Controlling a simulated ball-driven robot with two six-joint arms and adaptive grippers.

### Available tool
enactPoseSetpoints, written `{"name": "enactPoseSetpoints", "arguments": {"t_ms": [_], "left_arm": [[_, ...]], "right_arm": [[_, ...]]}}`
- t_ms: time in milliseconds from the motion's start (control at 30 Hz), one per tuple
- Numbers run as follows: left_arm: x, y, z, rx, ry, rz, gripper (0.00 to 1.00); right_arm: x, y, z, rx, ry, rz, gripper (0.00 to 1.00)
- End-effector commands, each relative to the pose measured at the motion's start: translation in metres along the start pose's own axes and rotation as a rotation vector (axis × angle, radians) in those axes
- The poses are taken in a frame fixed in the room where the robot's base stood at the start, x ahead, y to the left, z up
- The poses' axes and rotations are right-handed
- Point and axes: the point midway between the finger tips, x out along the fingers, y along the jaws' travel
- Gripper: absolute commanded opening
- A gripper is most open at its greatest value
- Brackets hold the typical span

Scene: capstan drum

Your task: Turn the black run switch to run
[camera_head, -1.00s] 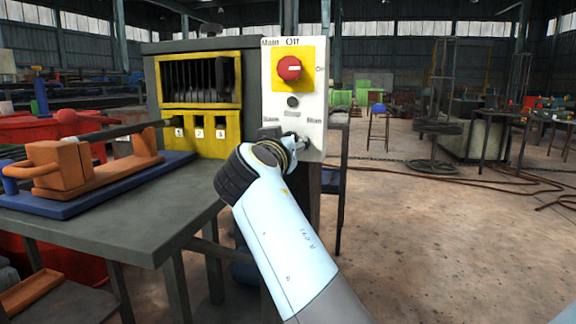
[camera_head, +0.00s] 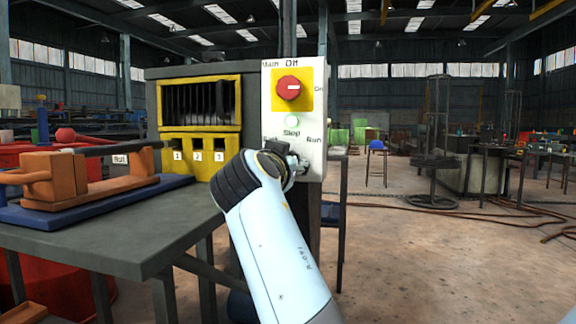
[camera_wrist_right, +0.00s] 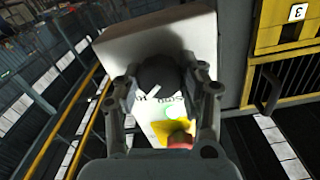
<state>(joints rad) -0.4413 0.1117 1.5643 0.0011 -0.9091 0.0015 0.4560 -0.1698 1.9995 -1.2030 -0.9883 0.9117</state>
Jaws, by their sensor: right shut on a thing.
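The black run switch (camera_wrist_right: 160,72) is a round knob with a white mark on the white panel (camera_head: 268,110). In the right wrist view it sits between my fingers, its mark slanting down-left beside the panel's lettering. My right gripper (camera_wrist_right: 162,82) is shut on it; in the head view my right gripper (camera_head: 292,165) covers most of the switch at the panel's lower part. "Stop" is printed above it and "Run" to its right. A small round lamp (camera_head: 291,121) glows pale green above. My left gripper is not in view.
A red main switch (camera_head: 289,88) on a yellow plate is higher on the panel. A yellow-framed unit numbered 1, 2, 3 (camera_head: 199,153) stands left of it. An orange clamp device (camera_head: 95,180) lies on the grey table (camera_head: 130,235). Open floor is to the right.

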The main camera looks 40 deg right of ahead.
Motion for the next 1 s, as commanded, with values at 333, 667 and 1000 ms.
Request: {"name": "enactPoseSetpoints", "arguments": {"t_ms": [333,667,1000], "left_arm": [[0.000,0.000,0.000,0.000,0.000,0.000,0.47],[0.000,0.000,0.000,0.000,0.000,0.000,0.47],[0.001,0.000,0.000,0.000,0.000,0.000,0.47]], "right_arm": [[0.000,0.000,0.001,0.002,-0.002,0.000,0.52],[0.000,0.000,0.000,0.000,-0.001,0.000,0.64],[0.000,-0.011,-0.046,0.007,0.002,0.000,0.64]]}}
